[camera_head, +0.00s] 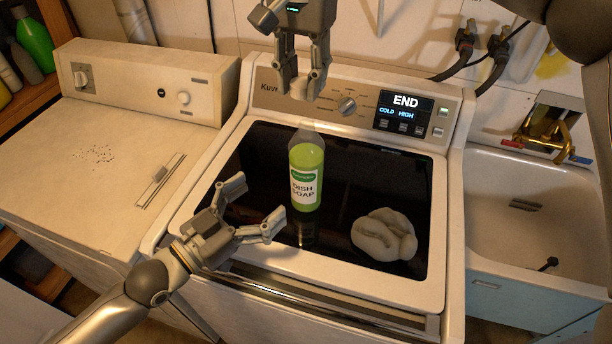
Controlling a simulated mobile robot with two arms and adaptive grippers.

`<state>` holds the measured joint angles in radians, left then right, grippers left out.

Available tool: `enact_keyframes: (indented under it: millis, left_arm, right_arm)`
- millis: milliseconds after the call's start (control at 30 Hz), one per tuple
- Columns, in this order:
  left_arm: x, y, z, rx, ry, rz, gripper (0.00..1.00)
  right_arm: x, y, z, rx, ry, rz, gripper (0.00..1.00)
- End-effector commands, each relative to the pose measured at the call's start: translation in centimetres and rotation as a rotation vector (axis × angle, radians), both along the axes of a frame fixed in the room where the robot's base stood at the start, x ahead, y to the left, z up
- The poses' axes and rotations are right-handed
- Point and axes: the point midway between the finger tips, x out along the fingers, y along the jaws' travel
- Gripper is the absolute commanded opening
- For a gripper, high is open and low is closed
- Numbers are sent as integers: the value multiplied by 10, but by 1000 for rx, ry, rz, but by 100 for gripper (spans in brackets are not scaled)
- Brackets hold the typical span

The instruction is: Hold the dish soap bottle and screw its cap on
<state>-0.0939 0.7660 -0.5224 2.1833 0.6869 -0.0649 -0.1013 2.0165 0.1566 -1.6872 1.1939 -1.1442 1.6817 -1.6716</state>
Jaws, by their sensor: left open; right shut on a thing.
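The dish soap bottle (306,175), clear with green soap and a white label, stands upright on the washer's dark glass lid. No cap shows on its neck. My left gripper (256,205) is open and empty, low and to the left of the bottle, with its fingers pointing toward it and apart from it. My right gripper (304,90) points down above the bottle. It is shut on a small pale thing, apparently the cap (299,89), mostly hidden by the fingers. A gap shows between it and the bottle's top.
The washer's control panel (405,112) rises behind. A sink (535,205) with a brass tap (548,125) is at the right, a second machine (100,150) at the left.

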Motion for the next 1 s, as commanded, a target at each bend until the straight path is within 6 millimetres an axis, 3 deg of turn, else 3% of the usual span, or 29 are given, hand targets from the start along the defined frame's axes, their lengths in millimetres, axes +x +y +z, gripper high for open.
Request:
enact_keyframes:
  millis: [233,800,1000]
  left_arm:
    - [12,-11,1,-4,-3,2,88]
    - [77,-75,1,-1,-1,1,88]
    - [86,-83,1,-1,-1,1,88]
  right_arm:
    - [1,-1,0,0,0,-2,25]
    - [1,-1,0,0,0,-2,25]
    - [1,-1,0,0,0,-2,25]
